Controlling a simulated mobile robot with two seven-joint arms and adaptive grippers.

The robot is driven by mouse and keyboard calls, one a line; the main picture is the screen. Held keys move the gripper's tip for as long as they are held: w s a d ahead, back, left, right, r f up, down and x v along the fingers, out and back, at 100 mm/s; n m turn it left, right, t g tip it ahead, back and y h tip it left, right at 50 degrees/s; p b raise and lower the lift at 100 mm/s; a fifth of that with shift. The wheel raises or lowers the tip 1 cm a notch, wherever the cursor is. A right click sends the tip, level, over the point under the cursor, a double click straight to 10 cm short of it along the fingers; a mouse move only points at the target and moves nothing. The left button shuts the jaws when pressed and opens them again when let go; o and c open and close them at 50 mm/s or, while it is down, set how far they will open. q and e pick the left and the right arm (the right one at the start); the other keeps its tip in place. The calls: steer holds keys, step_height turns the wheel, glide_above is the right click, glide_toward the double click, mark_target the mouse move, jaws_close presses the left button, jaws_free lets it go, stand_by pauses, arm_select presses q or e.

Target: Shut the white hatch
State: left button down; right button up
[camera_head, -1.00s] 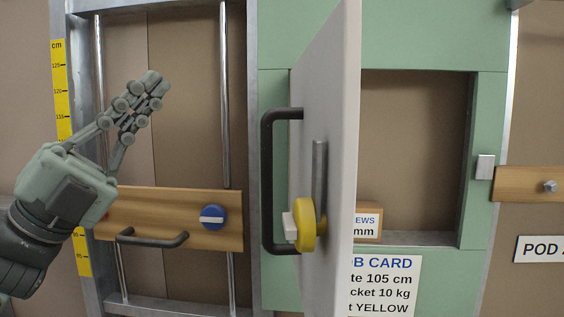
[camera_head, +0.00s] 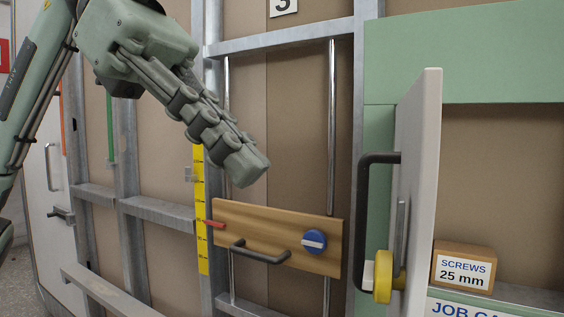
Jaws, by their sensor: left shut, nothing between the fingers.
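The white hatch (camera_head: 421,160) stands open, swung out towards me and seen nearly edge-on at the right. It bears a black pull handle (camera_head: 364,205) and a yellow knob (camera_head: 382,277) with a white grip. The green frame (camera_head: 465,55) surrounds the uncovered opening behind it. My left gripper (camera_head: 246,166) is shut and empty, pointing down and right. It appears left of the hatch, apart from the handle, in front of the metal frame. My right gripper is out of view.
A box of screws (camera_head: 462,268) sits in the opening, right of the hatch. A wooden board (camera_head: 278,238) with a black handle and blue knob spans two vertical rods below my left gripper. A yellow height scale (camera_head: 201,215) stands left of the board.

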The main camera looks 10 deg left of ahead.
mark_target(409, 282)
arm_select(q)
steer(key=x, duration=0.3)
steer(key=d+r+x, duration=0.1)
steer(key=x, duration=0.6)
steer(key=shift+s+d+r+p, duration=0.2)
steer(key=shift+d+r+p, duration=0.1)
steer(key=shift+p, duration=0.1)
steer(key=shift+d, duration=0.4)
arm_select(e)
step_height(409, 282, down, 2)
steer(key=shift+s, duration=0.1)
arm_select(q)
steer(key=shift+d, duration=0.15)
